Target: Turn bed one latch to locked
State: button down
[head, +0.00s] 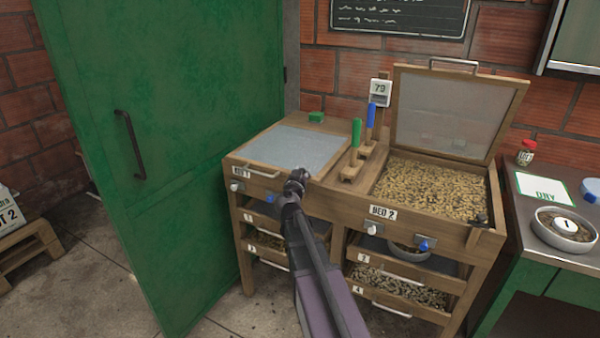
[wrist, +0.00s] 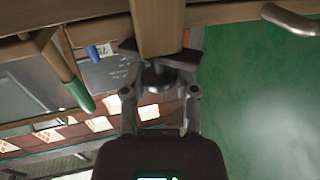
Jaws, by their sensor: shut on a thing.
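Bed one (head: 295,147) is the left tray of the wooden stand, with its grey mesh lid down flat. Its "BED 1" label is at the front left. My gripper (head: 297,183) is at the front right corner of bed one and hides the latch in the head view. In the wrist view my gripper (wrist: 160,103) has its fingers on either side of the dark bed one latch (wrist: 158,78), shut on it, below a wooden post. Whether the latch stands at locked or unlocked cannot be told.
Bed two (head: 430,187) stands to the right, lid raised, full of grain. Green-handled (head: 356,132) and blue-handled (head: 370,115) tools stand upright between the beds. A green door (head: 170,150) is close on the left. A counter (head: 525,205) with a bowl is at the right.

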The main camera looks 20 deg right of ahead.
jog(key=n+t+y, duration=0.1)
jog(key=n+y, duration=0.1)
jog(key=y, duration=0.1)
jog(key=n+t+y, duration=0.1)
jog(key=n+y, duration=0.1)
jog(key=y, duration=0.1)
jog(key=n+t+y, duration=0.1)
jog(key=n+y, duration=0.1)
jog(key=y, duration=0.1)
jog(key=shift+w+d+n+t+y, duration=0.1)
jog(key=shift+d+n+t+y, duration=0.15)
jog(key=shift+n+t+y, duration=0.15)
jog(key=shift+a+n+g+y, duration=0.15)
jog(key=shift+n+y, duration=0.75)
jog(key=shift+y, duration=0.5)
jog(key=shift+d+n+g+y, duration=0.15)
jog(key=shift+n+y, duration=0.75)
jog(key=shift+y, duration=0.5)
jog(key=shift+a+y, duration=0.15)
jog(key=shift+y, duration=0.15)
jog(key=shift+c, duration=2)
grip_release()
jog(key=v, duration=1.2)
